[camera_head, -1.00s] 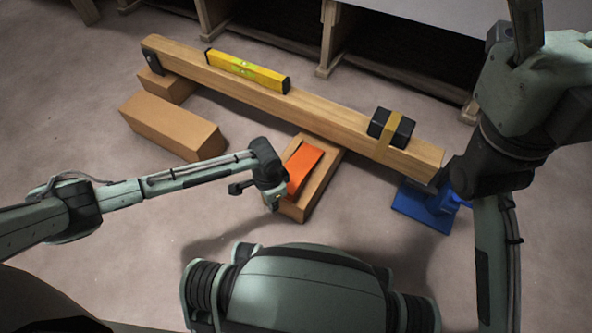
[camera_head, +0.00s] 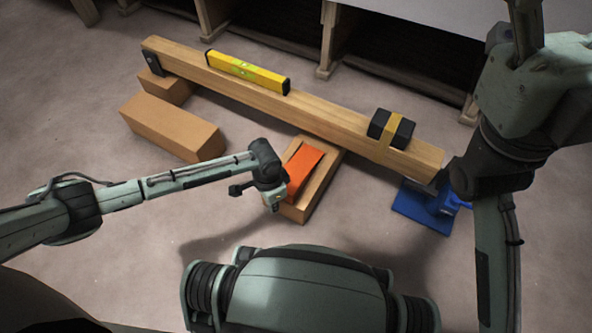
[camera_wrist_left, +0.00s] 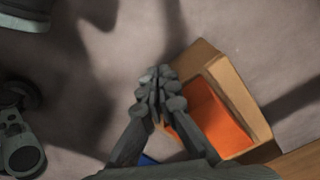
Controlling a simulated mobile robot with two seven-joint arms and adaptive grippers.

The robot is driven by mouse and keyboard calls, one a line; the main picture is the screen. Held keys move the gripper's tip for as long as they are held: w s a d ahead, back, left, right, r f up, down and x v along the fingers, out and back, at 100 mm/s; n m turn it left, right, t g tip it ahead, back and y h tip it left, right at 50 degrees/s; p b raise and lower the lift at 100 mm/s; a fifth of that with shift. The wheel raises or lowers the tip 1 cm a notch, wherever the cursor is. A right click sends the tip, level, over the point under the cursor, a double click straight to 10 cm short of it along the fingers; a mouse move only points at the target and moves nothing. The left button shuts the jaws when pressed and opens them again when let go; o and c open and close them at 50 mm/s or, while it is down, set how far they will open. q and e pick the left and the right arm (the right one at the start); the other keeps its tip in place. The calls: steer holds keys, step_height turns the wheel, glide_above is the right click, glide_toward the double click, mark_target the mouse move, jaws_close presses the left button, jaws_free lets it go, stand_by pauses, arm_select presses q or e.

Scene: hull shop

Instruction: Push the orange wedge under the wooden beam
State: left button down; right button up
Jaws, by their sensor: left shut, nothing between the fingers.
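The orange wedge (camera_head: 303,167) lies on top of a wooden block (camera_head: 325,180), its far end close to the near side of the wooden beam (camera_head: 300,110); I cannot tell whether they touch. My left gripper (camera_head: 273,204) is at the near-left side of the block, by the wedge's near end. In the left wrist view my gripper (camera_wrist_left: 157,85) is shut and empty, with the wedge (camera_wrist_left: 215,118) and block (camera_wrist_left: 243,100) to the right of its fingers. Any contact with the wedge cannot be made out.
A yellow level (camera_head: 247,71) and a strapped black weight (camera_head: 391,129) sit on the beam. A blue jack (camera_head: 425,206) stands under its right end. A loose block (camera_head: 172,126) lies left, beside another block (camera_head: 167,86) under the beam's left end. The floor between is clear.

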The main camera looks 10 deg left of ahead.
mark_target(293, 172)
arm_select(q)
steer(key=shift+w, duration=0.15)
stand_by(0.4)
steer(key=shift+w+d+b, duration=0.3)
steer(key=shift+w+d, duration=0.05)
steer(key=shift+w, duration=0.5)
steer(key=shift+w+d+b, duration=0.3)
steer(key=shift+w+b, duration=0.05)
steer(key=shift+w, duration=0.5)
steer(key=shift+w+d+b, duration=0.3)
steer(key=shift+w+d, duration=0.05)
steer(key=shift+w, duration=0.5)
steer(key=shift+w+d+f, duration=0.1)
steer(key=shift+w+d, duration=0.15)
steer(key=shift+w, duration=0.45)
steer(key=shift+w+d, duration=0.25)
steer(key=shift+w, duration=0.4)
steer(key=shift+w+d, duration=0.3)
steer(key=shift+w, duration=0.55)
steer(key=shift+w+d, duration=0.25)
steer(key=shift+w, duration=0.6)
steer(key=shift+w+d, duration=0.2)
steer(key=shift+w, duration=0.3)
steer(key=shift+w+d, duration=0.2)
steer(key=shift+w, duration=0.3)
